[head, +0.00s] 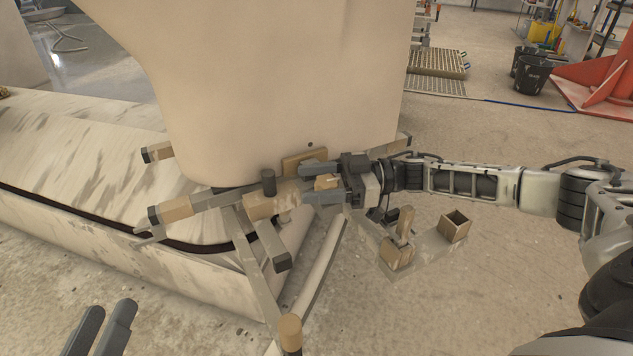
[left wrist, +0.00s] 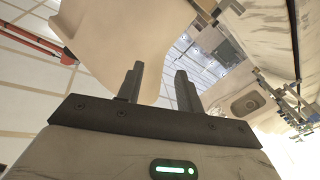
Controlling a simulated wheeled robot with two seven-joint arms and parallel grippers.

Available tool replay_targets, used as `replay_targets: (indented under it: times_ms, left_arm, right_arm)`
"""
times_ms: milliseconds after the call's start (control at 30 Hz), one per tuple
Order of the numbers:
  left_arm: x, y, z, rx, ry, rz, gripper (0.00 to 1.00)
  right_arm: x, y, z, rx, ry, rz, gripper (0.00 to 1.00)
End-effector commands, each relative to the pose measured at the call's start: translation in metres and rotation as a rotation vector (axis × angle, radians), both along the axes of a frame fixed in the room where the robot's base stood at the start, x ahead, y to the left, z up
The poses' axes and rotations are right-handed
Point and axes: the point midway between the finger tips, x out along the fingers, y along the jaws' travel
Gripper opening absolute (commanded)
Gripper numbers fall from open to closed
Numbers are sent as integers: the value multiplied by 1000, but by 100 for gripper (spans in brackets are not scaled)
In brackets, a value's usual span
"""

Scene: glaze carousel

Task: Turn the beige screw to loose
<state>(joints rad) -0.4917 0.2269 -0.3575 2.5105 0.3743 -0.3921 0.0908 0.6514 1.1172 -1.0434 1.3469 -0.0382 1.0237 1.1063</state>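A beige screw piece (head: 326,183) sits at the right part of the metal clamp frame, at the foot of the big beige form. My right gripper (head: 322,183) reaches in from the right with one finger above and one below this piece. Both fingers look to be against it, and they hide part of it. My left gripper (head: 104,328) is at the bottom left of the head view, open and empty, away from the frame. Its two fingers stand apart in the left wrist view (left wrist: 158,88), with nothing between them.
The large beige form (head: 270,80) rises behind the frame. A pale streaked block (head: 70,140) lies at the left. Tan-ended bars (head: 178,209) and a bracket with a square socket (head: 455,226) jut out. Black buckets (head: 533,75) stand far back.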

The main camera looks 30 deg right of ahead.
Motion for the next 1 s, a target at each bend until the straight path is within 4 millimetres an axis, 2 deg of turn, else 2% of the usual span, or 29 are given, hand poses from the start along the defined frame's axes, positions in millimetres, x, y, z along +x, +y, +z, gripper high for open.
replay_targets:
  times_ms: [367, 500, 567, 867, 1000]
  left_arm:
    - [0, -1, 3, -5, 9, -5, 36]
    - [-13, -4, -14, -36, 169, -19, 36]
    - [-11, -2, -13, 15, 165, -8, 36]
    - [-13, 8, -24, 212, 189, 22, 36]
    - [-14, 12, -29, 286, 199, 30, 36]
  right_arm:
    - [0, 0, 5, -2, 0, -1, 65]
    - [0, 0, 24, -2, -2, -1, 65]
    - [0, 0, 40, -1, -3, 0, 65]
    - [-44, 24, 95, -3, 3, 2, 65]
    - [-72, 40, 108, -2, 7, 3, 65]
